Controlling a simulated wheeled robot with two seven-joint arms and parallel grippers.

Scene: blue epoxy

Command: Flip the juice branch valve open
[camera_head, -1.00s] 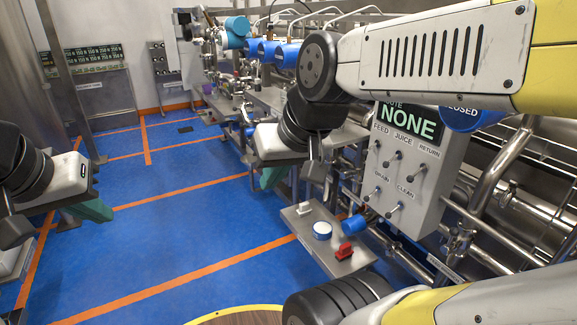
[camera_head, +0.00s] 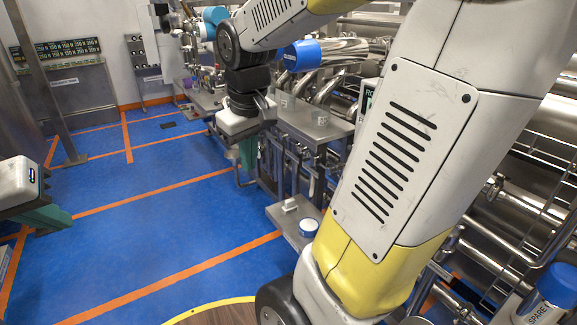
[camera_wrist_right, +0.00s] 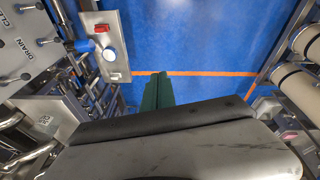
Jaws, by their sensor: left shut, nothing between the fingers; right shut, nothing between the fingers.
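The grey control panel is mostly hidden behind my right arm in the head view; only the "RO" edge of its sign (camera_head: 367,98) shows. In the right wrist view, part of the panel (camera_wrist_right: 25,65) shows at the left edge with the "DRAIN" and "CLEAN" labels and small metal toggles. The juice toggle cannot be made out in either view. My right gripper (camera_head: 248,152) points down over the floor, left of the panel. Its green fingers (camera_wrist_right: 158,90) are shut and empty. My left gripper (camera_head: 45,218) is shut and empty at the far left, far from the panel.
A blue knob (camera_wrist_right: 85,45) is between shelf and panel. Steel pipes (camera_head: 500,215) run at right. The blue floor (camera_head: 150,230) is clear.

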